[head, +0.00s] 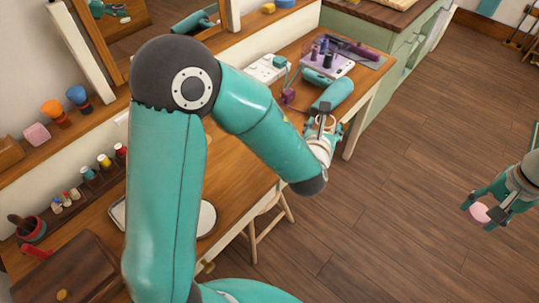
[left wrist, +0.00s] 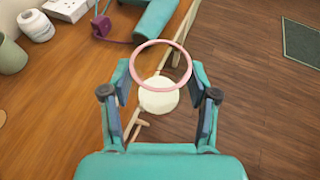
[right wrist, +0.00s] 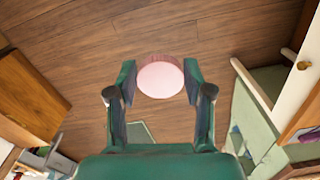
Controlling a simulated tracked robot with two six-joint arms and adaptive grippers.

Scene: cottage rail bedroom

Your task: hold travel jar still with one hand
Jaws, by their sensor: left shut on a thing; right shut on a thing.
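The travel jar shows in the left wrist view as a pink ring-shaped rim (left wrist: 136,62) between the fingers of my left gripper (left wrist: 161,88). A pale cream disc (left wrist: 158,98) shows below the ring; I cannot tell whether it is part of the jar. In the head view my left gripper (head: 325,122) is by the desk's front edge, and the jar is mostly hidden by the fingers. My right gripper (head: 484,208) is shut on a round pink lid (right wrist: 160,78), held over open floor well to the right of the jar. The lid also shows in the head view (head: 480,212).
The wooden desk (head: 240,190) carries a teal hair dryer (head: 334,94), a white power strip (head: 267,68) and a tray of purple bottles (head: 328,64). A stool (head: 268,222) stands under the desk's front edge. A green cabinet (head: 400,50) is behind.

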